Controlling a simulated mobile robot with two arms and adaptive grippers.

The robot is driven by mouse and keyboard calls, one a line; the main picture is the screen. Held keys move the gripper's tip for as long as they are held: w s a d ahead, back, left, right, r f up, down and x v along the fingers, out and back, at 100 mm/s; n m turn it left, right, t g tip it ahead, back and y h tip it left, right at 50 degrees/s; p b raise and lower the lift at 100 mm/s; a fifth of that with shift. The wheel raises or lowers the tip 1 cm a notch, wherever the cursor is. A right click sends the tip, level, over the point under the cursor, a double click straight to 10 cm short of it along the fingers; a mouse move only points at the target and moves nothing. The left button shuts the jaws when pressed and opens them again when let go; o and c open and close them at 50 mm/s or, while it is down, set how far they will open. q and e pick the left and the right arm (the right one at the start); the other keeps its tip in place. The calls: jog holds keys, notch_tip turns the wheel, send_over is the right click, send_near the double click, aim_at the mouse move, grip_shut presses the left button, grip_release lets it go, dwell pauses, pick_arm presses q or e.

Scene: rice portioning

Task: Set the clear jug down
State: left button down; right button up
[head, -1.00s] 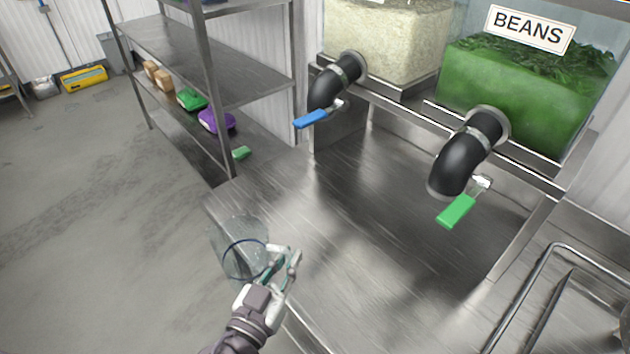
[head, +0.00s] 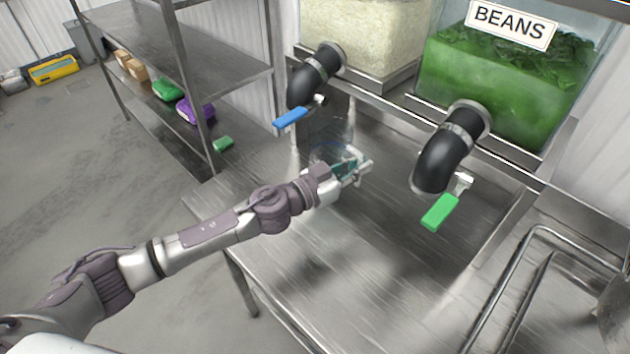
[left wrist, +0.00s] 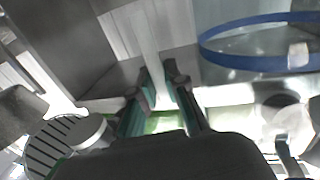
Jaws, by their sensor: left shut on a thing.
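The clear jug (head: 328,130) is faint and see-through in the head view, beneath and just right of the blue-handled spout. Its blue rim (left wrist: 250,62) shows large at the upper right of the left wrist view. My left gripper (head: 354,165) is shut on the jug at its near right side, over the back of the steel table (head: 320,255). The jug's base is hard to make out, so I cannot tell whether it touches the tabletop. My right gripper is not in view.
The rice dispenser (head: 365,35) and the beans dispenser (head: 500,85) stand behind the table. Their black spouts (head: 318,70) (head: 450,150) jut over it, with blue (head: 291,118) and green (head: 440,212) handles. The table's front is clear. A shelf rack (head: 190,75) stands left.

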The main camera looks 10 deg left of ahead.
pick_arm(q)
jog(key=w+a+f, duration=0.1)
jog(key=a, duration=0.1)
jog(key=w+a+f+b, duration=0.1)
jog(key=a+f, duration=0.1)
jog(key=a, duration=0.1)
jog(key=w+a+f+b, duration=0.1)
jog(key=a+f, duration=0.1)
jog(key=shift+w+a+f, duration=0.2)
jog(key=shift+w+a, duration=0.15)
jog(key=shift+a, duration=0.05)
jog(key=shift+f+b, duration=0.3)
jog(key=shift+f, duration=1.7)
jog(key=c, duration=1.2)
grip_release()
